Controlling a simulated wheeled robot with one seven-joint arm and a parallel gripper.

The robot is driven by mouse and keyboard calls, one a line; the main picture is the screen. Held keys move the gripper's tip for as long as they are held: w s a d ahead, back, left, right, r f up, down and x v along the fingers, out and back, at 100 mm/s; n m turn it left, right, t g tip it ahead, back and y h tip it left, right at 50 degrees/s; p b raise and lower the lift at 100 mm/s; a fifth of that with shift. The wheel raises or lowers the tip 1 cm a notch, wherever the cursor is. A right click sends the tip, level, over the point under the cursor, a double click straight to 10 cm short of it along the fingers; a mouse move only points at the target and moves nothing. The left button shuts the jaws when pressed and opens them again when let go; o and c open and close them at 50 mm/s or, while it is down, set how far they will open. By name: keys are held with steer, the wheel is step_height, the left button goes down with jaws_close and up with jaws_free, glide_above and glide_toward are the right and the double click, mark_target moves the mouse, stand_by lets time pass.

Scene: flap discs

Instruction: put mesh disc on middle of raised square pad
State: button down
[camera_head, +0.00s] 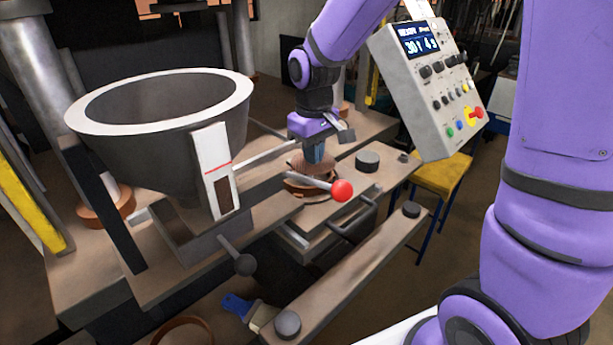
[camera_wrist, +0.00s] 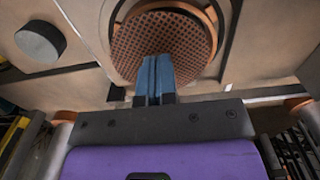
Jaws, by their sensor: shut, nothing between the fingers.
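The mesh disc (camera_wrist: 188,45) is a round brown plate with a fine grid, directly below my fingers in the wrist view. It also shows in the head view (camera_head: 324,167). It lies over a copper-coloured ring (camera_wrist: 213,10), whose rim shows past the disc's far edge. The ring sits on a tan block with dark edges (camera_head: 327,208), which seems to be the raised square pad; disc and ring hide its middle. My gripper (camera_wrist: 156,65), with blue fingers, is shut and empty, pointing down at the disc. I cannot tell whether the fingertips touch it.
A lever with a red ball (camera_head: 342,190) crosses in front of the pad. A large grey hopper with a white rim (camera_head: 235,88) stands to the left. A control box (camera_head: 430,85) hangs at the right. A dark round knob (camera_head: 367,160) sits right of the disc.

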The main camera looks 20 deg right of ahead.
steer(key=shift+w+a+f, duration=0.15)
steer(key=shift+w+a, duration=0.35)
steer(key=shift+a, duration=0.1)
stand_by(1.2)
steer(key=shift+w+r, duration=0.15)
steer(key=shift+r, duration=3.35)
steer(key=shift+d+r, duration=0.1)
steer(key=s+d+r+m+t, duration=0.1)
steer(key=s+d+r, duration=0.1)
steer(key=s, duration=0.5)
steer(key=s+d+r+m+t, duration=0.2)
steer(key=s+d+r, duration=0.1)
steer(key=s, duration=0.5)
steer(key=s+d+r+m+t, duration=0.1)
steer(key=s+d+r+t, duration=0.1)
steer(key=s, duration=0.6)
steer(key=shift+d+r+m, duration=0.3)
steer(key=shift+d+r, duration=0.4)
steer(key=shift+r, duration=0.2)
